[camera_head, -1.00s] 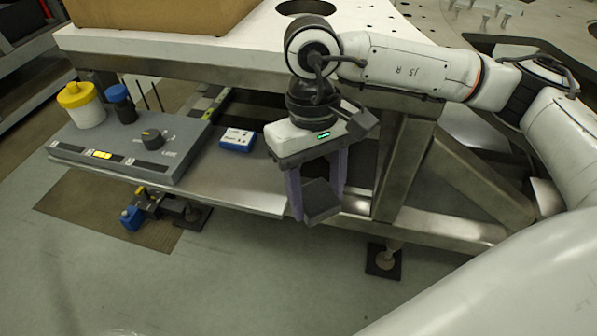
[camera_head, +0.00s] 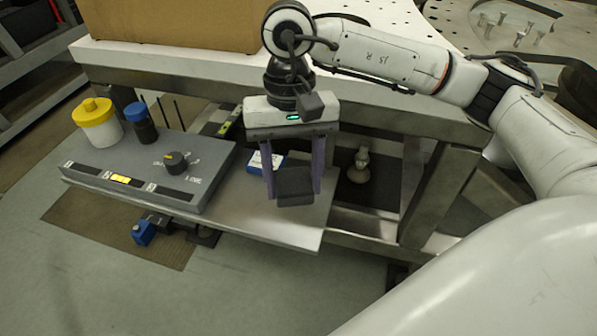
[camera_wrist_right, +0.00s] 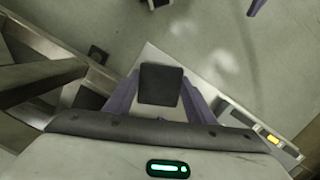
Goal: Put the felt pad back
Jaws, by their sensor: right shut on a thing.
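The dark felt pad (camera_head: 294,186) is a small square block between the purple fingers of my right gripper (camera_head: 292,188). In the right wrist view the pad (camera_wrist_right: 161,84) sits between the two purple fingers (camera_wrist_right: 160,100), which are shut on it. My right gripper points down and holds the pad over the right part of the metal lower shelf (camera_head: 290,230); whether the pad touches the shelf I cannot tell.
A grey control box (camera_head: 150,168) with a knob stands on the shelf at left. Behind it are a yellow-lidded jar (camera_head: 98,124) and a blue-capped bottle (camera_head: 140,122). A blue-and-white box (camera_head: 258,162) is partly hidden behind my gripper. The white tabletop (camera_head: 380,97) overhangs the shelf.

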